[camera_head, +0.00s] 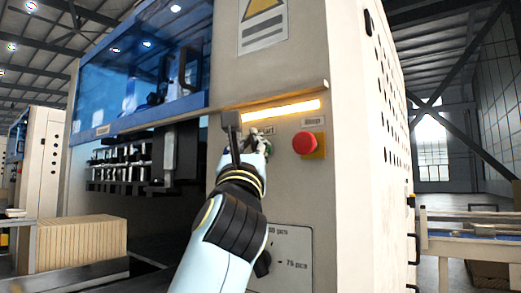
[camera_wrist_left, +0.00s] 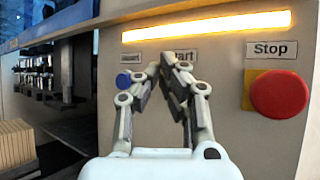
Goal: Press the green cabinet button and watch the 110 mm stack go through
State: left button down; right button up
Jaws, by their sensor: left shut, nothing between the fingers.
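My left gripper (camera_head: 259,143) is in front of the cream cabinet panel (camera_wrist_left: 225,70), its fingers shut together with nothing between them. In the left wrist view the fingertips (camera_wrist_left: 164,64) meet over the label whose visible letters read "art". The green button is mostly hidden behind the fingers; I cannot tell whether they touch it. A brown stack (camera_head: 80,243) of upright sheets stands at the lower left in the head view, and its edge also shows in the left wrist view (camera_wrist_left: 15,143). My right gripper is not in view.
A red stop button (camera_head: 304,143) sits right of the gripper, and a blue button (camera_wrist_left: 123,80) to its left. An amber bar (camera_head: 281,110) glows above. A dial plate (camera_head: 290,245) is below. The machine's open bay (camera_head: 130,165) lies left, under a blue window (camera_head: 150,65).

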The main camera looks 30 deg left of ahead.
pick_arm(q)
jog(key=shift+w, duration=0.1)
jog(key=shift+w, duration=0.35)
jog(key=shift+w+d, duration=0.1)
jog(key=shift+w, duration=0.5)
dwell(1.0)
jog(key=shift+s, duration=0.15)
jog(key=shift+s+p, duration=0.3)
jog(key=shift+s, duration=0.55)
jog(key=s, duration=0.1)
jog(key=s+p, duration=0.1)
jog(key=s, duration=0.1)
jog(key=s+p, duration=0.1)
jog(key=s, duration=0.1)
jog(key=shift+a, duration=0.3)
